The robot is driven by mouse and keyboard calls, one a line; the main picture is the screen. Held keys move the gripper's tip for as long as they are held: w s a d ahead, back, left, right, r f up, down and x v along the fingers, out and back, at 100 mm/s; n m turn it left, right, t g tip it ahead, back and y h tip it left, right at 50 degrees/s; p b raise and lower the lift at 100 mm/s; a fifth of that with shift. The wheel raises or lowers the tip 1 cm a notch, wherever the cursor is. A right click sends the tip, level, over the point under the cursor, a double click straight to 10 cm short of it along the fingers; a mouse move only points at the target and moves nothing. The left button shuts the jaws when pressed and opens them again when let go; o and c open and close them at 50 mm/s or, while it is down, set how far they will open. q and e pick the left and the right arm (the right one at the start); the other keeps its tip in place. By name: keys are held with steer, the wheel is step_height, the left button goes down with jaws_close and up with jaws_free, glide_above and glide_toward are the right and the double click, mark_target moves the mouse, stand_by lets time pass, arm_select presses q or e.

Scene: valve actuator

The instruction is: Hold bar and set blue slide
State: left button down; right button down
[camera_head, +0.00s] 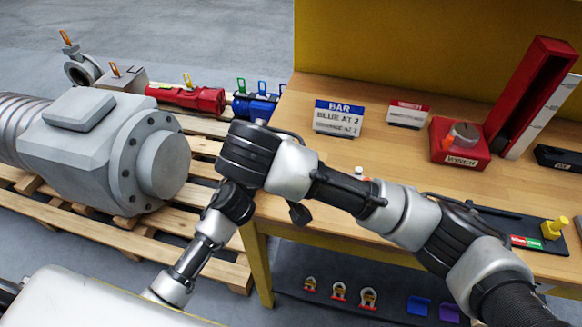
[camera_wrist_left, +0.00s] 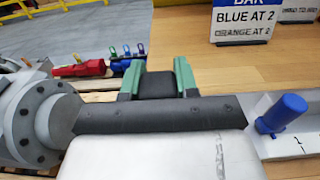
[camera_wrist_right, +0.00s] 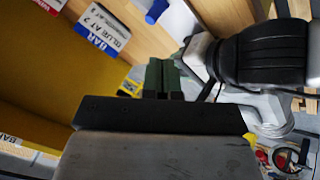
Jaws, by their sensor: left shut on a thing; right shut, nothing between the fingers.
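In the left wrist view my left gripper (camera_wrist_left: 158,84) has its green fingers apart on a dark block between them, which looks like the bar's grip. A pale grey bar (camera_wrist_left: 293,143) with scale marks sticks out to the right, its middle hidden behind my gripper. The blue slide (camera_wrist_left: 283,113) is an upright blue knob on it. In the right wrist view my right gripper (camera_wrist_right: 164,80) is shut and empty, apart from what looks like the blue knob (camera_wrist_right: 156,12) at the top edge. Neither gripper shows clearly in the head view.
A sign (camera_head: 340,118) reads BAR, BLUE AT 2, ORANGE AT 2. A red dial block (camera_head: 459,141) and tall red holder (camera_head: 528,95) stand right on the wooden table (camera_head: 300,95). A large grey actuator (camera_head: 90,150) lies on pallets left. My arm crosses the table.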

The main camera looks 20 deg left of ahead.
steer(key=x, duration=1)
steer(key=shift+s+f, duration=0.2)
steer(key=shift+s, duration=0.05)
steer(key=shift+d, duration=0.1)
steer(key=shift+d, duration=0.25)
steer(key=d, duration=0.5)
steer(key=shift+s, duration=0.1)
